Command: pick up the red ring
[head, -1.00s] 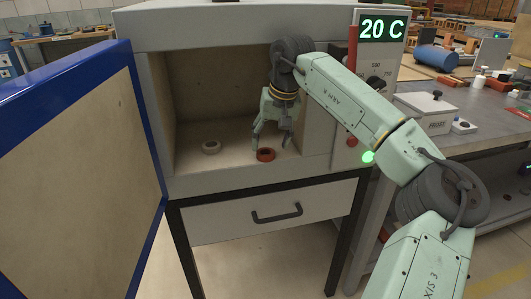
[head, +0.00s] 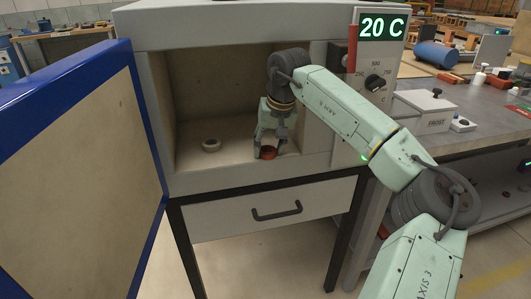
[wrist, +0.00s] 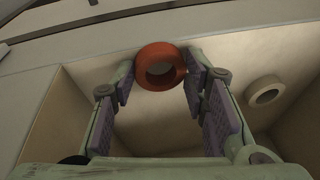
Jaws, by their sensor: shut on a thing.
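The red ring (head: 268,153) is at the front right of the open kiln chamber's floor. It also shows in the wrist view (wrist: 160,50), lying between my fingertips. My gripper (head: 269,148) reaches down into the chamber from above. Its two fingers (wrist: 158,72) are shut on the ring from both sides, and the far parts of the fingers hide some of it in the head view. The ring is at or very near floor height; I cannot tell whether it touches the floor.
A pale ring (head: 211,145) lies on the chamber floor to the left. The blue-edged door (head: 75,170) stands open at the left. The chamber's right wall and the control panel (head: 378,70) reading 20 C are close to my arm.

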